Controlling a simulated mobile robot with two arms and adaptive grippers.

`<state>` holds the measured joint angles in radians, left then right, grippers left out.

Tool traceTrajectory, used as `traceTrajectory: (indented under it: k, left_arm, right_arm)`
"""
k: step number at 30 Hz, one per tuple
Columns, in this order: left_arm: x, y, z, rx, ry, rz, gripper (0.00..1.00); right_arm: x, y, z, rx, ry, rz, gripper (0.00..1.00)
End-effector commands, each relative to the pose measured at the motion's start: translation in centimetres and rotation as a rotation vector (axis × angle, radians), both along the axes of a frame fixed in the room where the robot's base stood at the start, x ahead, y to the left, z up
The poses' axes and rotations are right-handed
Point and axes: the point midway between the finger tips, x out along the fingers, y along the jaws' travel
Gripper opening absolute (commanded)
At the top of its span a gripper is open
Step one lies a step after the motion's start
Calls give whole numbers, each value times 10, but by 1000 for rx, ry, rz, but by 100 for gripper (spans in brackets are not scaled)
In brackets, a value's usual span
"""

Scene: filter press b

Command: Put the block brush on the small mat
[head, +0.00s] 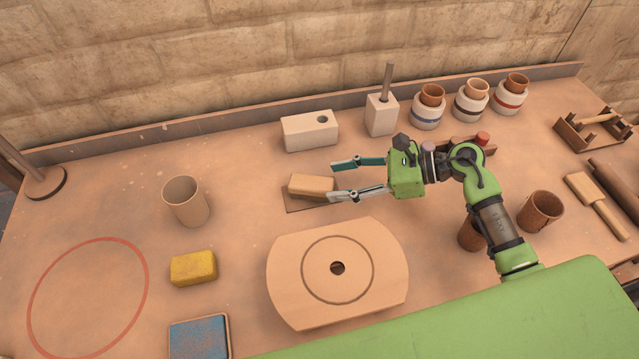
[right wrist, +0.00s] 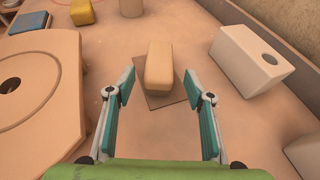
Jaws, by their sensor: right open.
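The block brush, a tan rounded block (head: 311,184), lies on the small mat (head: 294,207), a thin brown square, near the middle of the table. In the right wrist view the block (right wrist: 159,66) sits over the mat (right wrist: 152,102), whose near edge and right corner show; the block hides the rest. My right gripper (head: 333,181) is open, its fingers pointing left at the block's right end. In the right wrist view the open fingers (right wrist: 158,86) are spread wider than the block, with nothing held. My left gripper is out of view.
A white block with a hole (head: 310,132) stands behind the mat, and a round-holed board (head: 375,262) lies in front. A cup (head: 186,202) and yellow sponge (head: 193,268) are to the left. Several jars (head: 469,103) stand at the back right.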

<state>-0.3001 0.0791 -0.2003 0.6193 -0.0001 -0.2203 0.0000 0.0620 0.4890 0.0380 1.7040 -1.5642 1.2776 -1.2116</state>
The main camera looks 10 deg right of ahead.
Motion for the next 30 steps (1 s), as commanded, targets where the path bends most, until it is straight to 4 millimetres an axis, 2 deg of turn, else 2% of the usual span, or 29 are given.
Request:
traceTrajectory:
  k: [3, 9, 26, 30]
  left_arm:
    - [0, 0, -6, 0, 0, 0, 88]
    - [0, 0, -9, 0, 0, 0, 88]
    - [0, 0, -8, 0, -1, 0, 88]
    - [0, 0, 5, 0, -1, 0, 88]
  right_arm:
    - [-8, -20, 6, -4, 0, 1, 48]
    - [-16, -36, 16, 0, 1, 2, 48]
    - [-16, -39, 18, 1, 0, 2, 48]
    - [-16, -39, 31, 1, -1, 1, 48]
